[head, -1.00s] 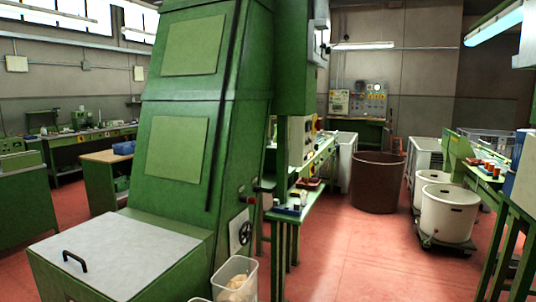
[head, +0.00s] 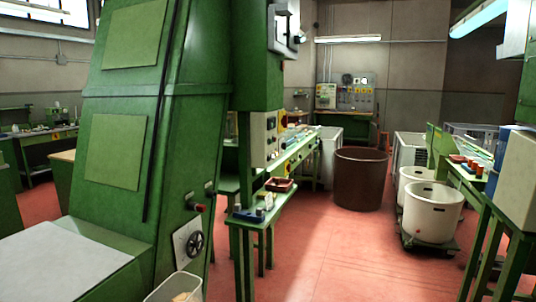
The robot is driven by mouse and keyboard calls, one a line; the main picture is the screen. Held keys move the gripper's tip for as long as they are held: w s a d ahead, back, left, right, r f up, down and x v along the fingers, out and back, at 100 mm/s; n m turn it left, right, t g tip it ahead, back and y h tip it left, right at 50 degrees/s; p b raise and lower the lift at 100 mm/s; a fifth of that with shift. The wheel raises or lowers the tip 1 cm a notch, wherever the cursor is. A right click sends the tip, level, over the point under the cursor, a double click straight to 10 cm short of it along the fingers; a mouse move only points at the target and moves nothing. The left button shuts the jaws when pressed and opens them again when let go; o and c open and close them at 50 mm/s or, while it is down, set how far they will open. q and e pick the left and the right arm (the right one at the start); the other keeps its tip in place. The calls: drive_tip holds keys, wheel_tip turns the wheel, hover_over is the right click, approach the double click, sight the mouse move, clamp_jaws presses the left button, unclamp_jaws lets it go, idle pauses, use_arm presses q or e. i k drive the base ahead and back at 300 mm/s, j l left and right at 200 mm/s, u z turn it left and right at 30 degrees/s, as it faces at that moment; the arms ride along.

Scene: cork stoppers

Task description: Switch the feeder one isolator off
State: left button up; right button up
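No isolator labelled feeder one can be made out in the head view. A pale control box with knobs (head: 264,138) is on the green machine column in the middle. A panel with several small switches and yellow marks (head: 345,97) is on the far wall; its labels are too small to read. Neither of my grippers is in view.
A large green machine (head: 125,150) fills the left. A green bench (head: 248,222) stands in the middle. A brown tub (head: 360,178) and white tubs on a dolly (head: 432,215) stand further right. Red floor (head: 330,255) is clear between the bench and the tubs.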

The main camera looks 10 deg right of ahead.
sight(284, 119)
drive_tip(key=i+l, duration=0.15)
drive_tip(key=l, duration=0.15)
drive_tip(key=i+l, duration=0.1)
drive_tip(key=l, duration=0.2)
drive_tip(key=i+l, duration=0.15)
drive_tip(key=l, duration=0.15)
drive_tip(key=i+l+u, duration=0.1)
drive_tip(key=l, duration=0.2)
drive_tip(key=u, duration=0.25)
drive_tip(key=i+l+u, duration=0.25)
drive_tip(key=u, duration=0.15)
drive_tip(key=i+l+u, duration=0.4)
drive_tip(key=k+j, duration=0.05)
drive_tip(key=k, duration=0.05)
